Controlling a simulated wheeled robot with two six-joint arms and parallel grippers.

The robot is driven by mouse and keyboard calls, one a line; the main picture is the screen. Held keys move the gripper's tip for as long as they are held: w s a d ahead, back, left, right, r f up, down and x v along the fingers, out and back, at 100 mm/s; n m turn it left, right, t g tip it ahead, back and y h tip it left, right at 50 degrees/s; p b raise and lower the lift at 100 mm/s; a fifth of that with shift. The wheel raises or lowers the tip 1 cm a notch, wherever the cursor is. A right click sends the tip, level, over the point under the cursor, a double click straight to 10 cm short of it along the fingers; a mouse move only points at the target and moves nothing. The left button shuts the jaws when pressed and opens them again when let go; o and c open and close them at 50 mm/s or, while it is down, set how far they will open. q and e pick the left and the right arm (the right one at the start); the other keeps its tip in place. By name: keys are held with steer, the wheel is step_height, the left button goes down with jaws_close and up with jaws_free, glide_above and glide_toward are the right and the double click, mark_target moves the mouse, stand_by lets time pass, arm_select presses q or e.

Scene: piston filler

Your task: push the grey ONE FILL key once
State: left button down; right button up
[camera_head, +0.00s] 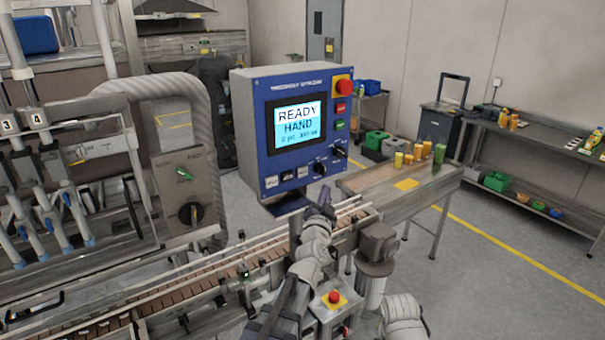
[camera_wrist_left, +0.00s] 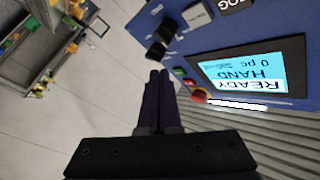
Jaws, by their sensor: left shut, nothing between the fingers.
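The blue control box (camera_head: 294,130) stands behind the conveyor, its screen (camera_head: 298,125) reading READY and HAND. A row of small keys is at its lower left. A light grey key (camera_head: 302,172), likely ONE FILL, is at the row's right end; it also shows in the left wrist view (camera_wrist_left: 196,16), its lettering too small to read surely. My left gripper (camera_head: 326,197) is shut and empty, below and right of the keys, apart from the panel. In the left wrist view its closed fingers (camera_wrist_left: 158,76) point past the panel's knob side. My right gripper is not in view.
Two black knobs (camera_head: 330,159) sit right of the keys. A red emergency button (camera_head: 342,86) tops the panel's right side. The conveyor (camera_head: 200,283) runs below the box. Another red button (camera_head: 334,296) is near my left arm. A side table (camera_head: 405,184) holds several bottles.

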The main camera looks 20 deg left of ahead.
mark_target(308, 172)
arm_select(q)
steer(key=shift+w+a, duration=0.9)
steer(key=shift+a, duration=0.25)
steer(key=shift+w+a, duration=0.9)
steer(key=shift+a, duration=0.25)
steer(key=shift+w+a, duration=0.9)
steer(key=shift+a, duration=0.25)
steer(key=shift+w+a, duration=0.1)
steer(key=shift+w+a, duration=0.2)
steer(key=shift+a, duration=0.05)
steer(key=shift+w+a, duration=0.1)
steer(key=shift+w+a+r, duration=0.2)
steer(key=shift+a, duration=0.15)
stand_by(1.1)
steer(key=shift+s+d+f, duration=0.3)
steer(key=shift+f, duration=0.05)
steer(key=shift+d, duration=0.15)
